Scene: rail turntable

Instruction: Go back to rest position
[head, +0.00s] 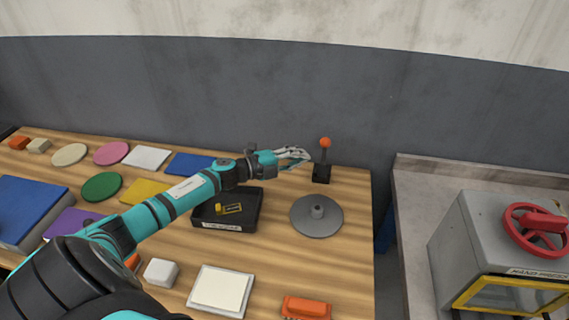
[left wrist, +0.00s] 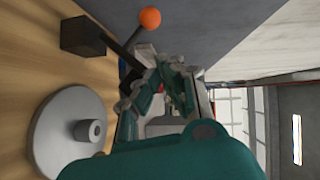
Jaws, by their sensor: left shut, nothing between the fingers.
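My left arm reaches across the wooden table (head: 345,260) from the lower left in the head view. My left gripper (head: 302,157) is shut and empty, above the table's back edge, just left of the lever with an orange ball (head: 325,143) on a black base. In the left wrist view, the gripper (left wrist: 168,75) appears beside the lever (left wrist: 149,18); whether they touch is unclear. The grey round turntable disc (head: 317,216) with a central knob lies in front of the lever; it also shows in the left wrist view (left wrist: 50,135). My right gripper is out of view.
A black tray (head: 250,222) with a small yellow item sits under my left arm. Coloured discs and plates lie to the left. A white block (head: 161,272), white plate (head: 221,291) and orange block (head: 306,307) are in front. A grey press (head: 460,245) with red wheel stands right.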

